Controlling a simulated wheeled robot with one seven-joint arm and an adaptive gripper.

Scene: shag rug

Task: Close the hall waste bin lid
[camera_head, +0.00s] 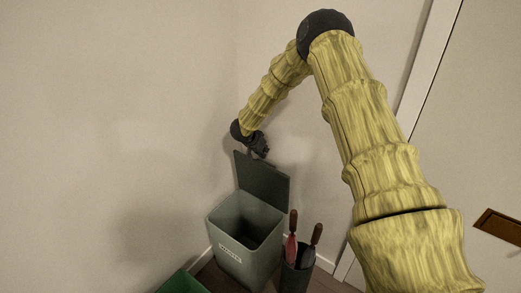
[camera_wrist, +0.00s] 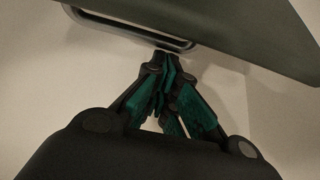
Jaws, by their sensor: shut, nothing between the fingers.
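The hall waste bin (camera_head: 232,258) is a grey-green square bin standing near the wall, open at the top. Its dark lid (camera_head: 262,183) stands raised along the back edge, tilted up. My gripper (camera_head: 263,152) is shut and empty, just above the lid's upper edge; the head view does not show clearly whether it touches. In the wrist view, the lid (camera_wrist: 235,35) fills the top as a dark green panel, with a pale rounded loop (camera_wrist: 125,27) along it. My closed fingertips (camera_wrist: 167,58) are right by the loop's edge; I cannot tell whether they touch.
A dark umbrella stand (camera_head: 293,278) with a red umbrella (camera_head: 291,246) and a dark one stands close at the bin's right. A green container (camera_head: 182,283) is at the front left. Walls (camera_head: 120,120) are close behind; a door (camera_head: 470,130) is at right.

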